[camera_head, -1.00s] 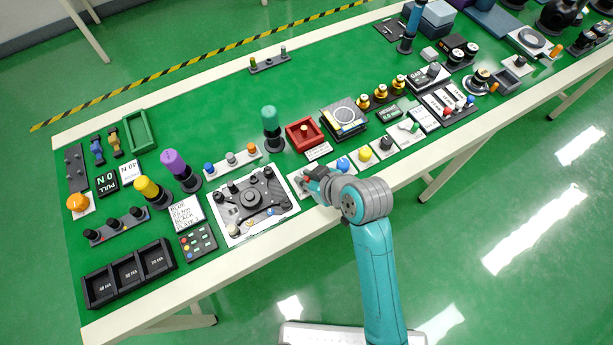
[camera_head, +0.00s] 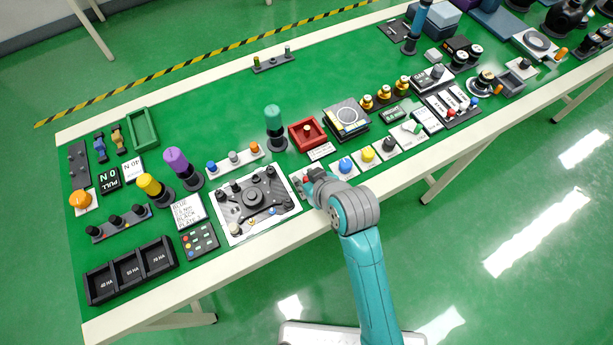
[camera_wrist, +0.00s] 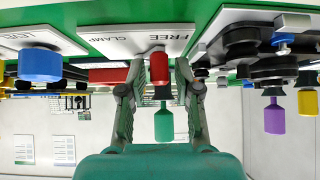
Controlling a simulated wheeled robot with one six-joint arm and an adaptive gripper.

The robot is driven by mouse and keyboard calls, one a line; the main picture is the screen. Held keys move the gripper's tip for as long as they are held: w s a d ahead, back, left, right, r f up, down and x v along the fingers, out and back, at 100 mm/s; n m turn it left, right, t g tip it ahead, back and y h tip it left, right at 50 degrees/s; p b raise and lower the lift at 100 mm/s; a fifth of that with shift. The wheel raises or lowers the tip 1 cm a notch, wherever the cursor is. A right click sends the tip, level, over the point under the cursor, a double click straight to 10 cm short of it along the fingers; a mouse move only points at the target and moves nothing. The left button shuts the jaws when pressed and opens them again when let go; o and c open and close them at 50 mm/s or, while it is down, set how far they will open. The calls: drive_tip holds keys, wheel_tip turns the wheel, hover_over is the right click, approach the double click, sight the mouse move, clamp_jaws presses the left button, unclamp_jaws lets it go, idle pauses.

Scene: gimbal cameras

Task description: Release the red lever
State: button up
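The red lever (camera_wrist: 159,67) shows in the wrist view as a short red knob at a white plate (camera_wrist: 137,42) lettered FREE and CLAMP, which appears upside down. My gripper (camera_wrist: 158,78) has one finger on each side of the lever. A gap shows between the lever and each finger, so the gripper is open around it. In the head view my gripper (camera_head: 309,179) is low at the table's near edge, just right of the black fixture board. It hides most of the lever and plate there.
The black fixture board (camera_head: 222,224) lies close on the left. A blue knob (camera_head: 346,165) and a yellow knob (camera_head: 368,155) stand close on the right. A red tray (camera_head: 297,139) and an upright green handle (camera_head: 273,119) are behind. The floor in front is clear.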

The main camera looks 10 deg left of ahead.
idle(0.3)
drive_tip(key=v, duration=1.2)
drive_tip(key=shift+f, duration=0.1)
drive_tip(key=s+d+f+m+t+h, duration=0.4)
drive_tip(key=s+d+f, duration=0.3)
drive_tip(key=s+d, duration=0.4)
drive_tip(key=s+d+r+m+t, duration=0.1)
drive_tip(key=s+d+r, duration=0.1)
drive_tip(key=s, duration=0.5)
drive_tip(key=s+d+r+m+t+h, duration=0.1)
drive_tip(key=s+d+r+m+t, duration=0.1)
drive_tip(key=s, duration=0.5)
drive_tip(key=shift+s+d+r+t, duration=0.25)
drive_tip(key=shift+d+r, duration=0.25)
drive_tip(key=shift+d, duration=0.5)
